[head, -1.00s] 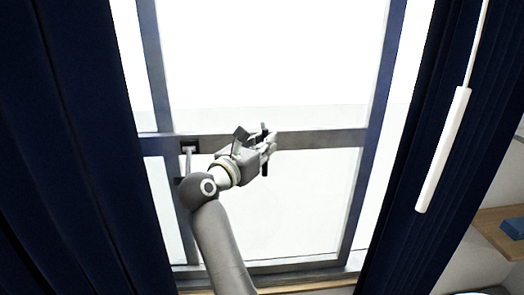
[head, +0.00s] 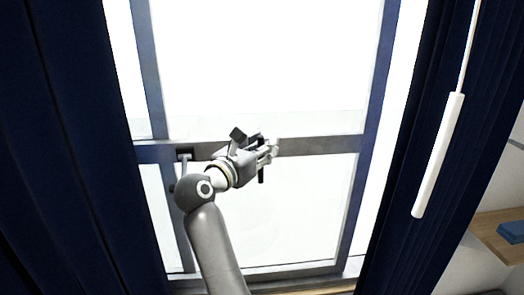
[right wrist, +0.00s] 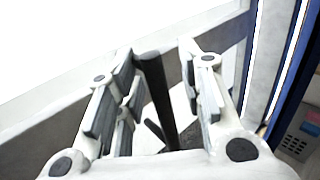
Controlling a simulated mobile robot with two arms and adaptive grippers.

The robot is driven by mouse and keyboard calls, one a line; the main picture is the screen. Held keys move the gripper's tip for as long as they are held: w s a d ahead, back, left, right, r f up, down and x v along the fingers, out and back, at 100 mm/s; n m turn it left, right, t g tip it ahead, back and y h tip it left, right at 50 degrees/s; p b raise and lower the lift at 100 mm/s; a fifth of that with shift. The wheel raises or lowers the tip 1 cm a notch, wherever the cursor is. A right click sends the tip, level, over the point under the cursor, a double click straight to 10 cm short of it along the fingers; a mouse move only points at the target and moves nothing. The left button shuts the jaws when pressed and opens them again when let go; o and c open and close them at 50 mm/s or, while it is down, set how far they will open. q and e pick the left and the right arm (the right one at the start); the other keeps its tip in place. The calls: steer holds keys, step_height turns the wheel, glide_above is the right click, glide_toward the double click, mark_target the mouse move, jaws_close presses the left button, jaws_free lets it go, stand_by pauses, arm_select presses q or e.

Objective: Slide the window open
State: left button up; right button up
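The window (head: 255,215) has a grey frame and bright panes and fills the middle of the head view. A dark upright handle (head: 261,174) stands at its horizontal rail (head: 325,145). My right gripper (head: 268,151) is at this handle, in front of the rail. In the right wrist view the black handle (right wrist: 157,95) stands between the two spread fingers of my right gripper (right wrist: 165,80), with gaps visible on both sides. The fingers are open around it. A dark latch-like fitting (head: 185,155) sits on the frame left of my gripper. My left gripper is not in view.
Dark blue curtains hang at the left (head: 65,150) and right (head: 400,190) of the window. A white rod (head: 438,155) hangs before the right curtain. A wooden shelf (head: 490,233) with a blue object (head: 511,231) is at the lower right.

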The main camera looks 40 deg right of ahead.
step_height(320, 180, up, 9)
steer(key=shift+f, duration=0.1)
stand_by(0.3)
stand_by(0.4)
